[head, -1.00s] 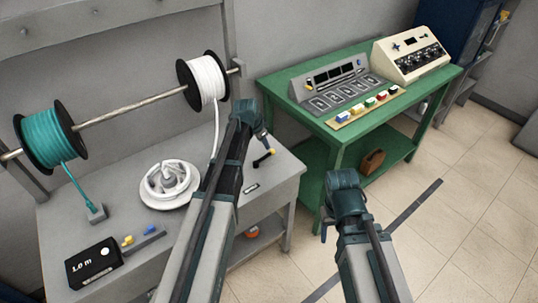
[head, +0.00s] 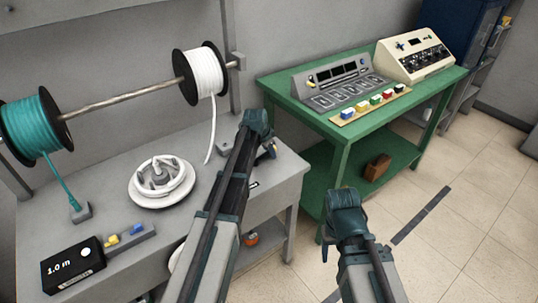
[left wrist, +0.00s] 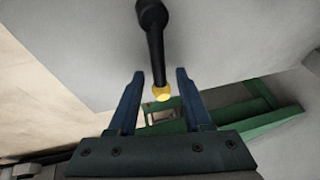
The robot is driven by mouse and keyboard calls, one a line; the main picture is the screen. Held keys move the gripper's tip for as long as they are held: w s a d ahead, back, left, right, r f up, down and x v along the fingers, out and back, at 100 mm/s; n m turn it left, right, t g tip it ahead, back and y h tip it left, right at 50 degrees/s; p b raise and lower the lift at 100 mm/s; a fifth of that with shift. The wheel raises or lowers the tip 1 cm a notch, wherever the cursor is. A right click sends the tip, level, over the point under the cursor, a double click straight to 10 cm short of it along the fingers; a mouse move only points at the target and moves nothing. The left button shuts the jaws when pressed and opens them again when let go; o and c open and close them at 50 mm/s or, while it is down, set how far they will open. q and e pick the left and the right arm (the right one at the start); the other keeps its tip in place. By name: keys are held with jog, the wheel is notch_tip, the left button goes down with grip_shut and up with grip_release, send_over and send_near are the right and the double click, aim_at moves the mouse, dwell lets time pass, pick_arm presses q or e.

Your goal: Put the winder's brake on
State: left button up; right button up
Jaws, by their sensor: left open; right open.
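The winder (head: 148,199), a white round plate with a coil of white cable on it, sits on the grey bench. A black lever with a yellow end (left wrist: 161,93) shows in the left wrist view. My left gripper (head: 268,149) is over the right end of the bench. In the left wrist view its two open fingers (left wrist: 156,78) stand either side of the lever's yellow end, with gaps on both sides. In the head view my gripper mostly hides the lever. My right gripper (head: 340,207) is open and empty, in front of the green table; its fingertips are mostly hidden.
A teal spool (head: 38,122) and a white spool (head: 207,80) hang on a rod above the bench. A black box reading 1.0 m (head: 72,266) sits at the bench's front left. The green table (head: 290,88) carries a grey panel (head: 337,80) and a cream console (head: 415,57).

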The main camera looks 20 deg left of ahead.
pick_arm(q)
grip_shut()
jog(key=shift+w+r, duration=0.1)
dwell(1.3)
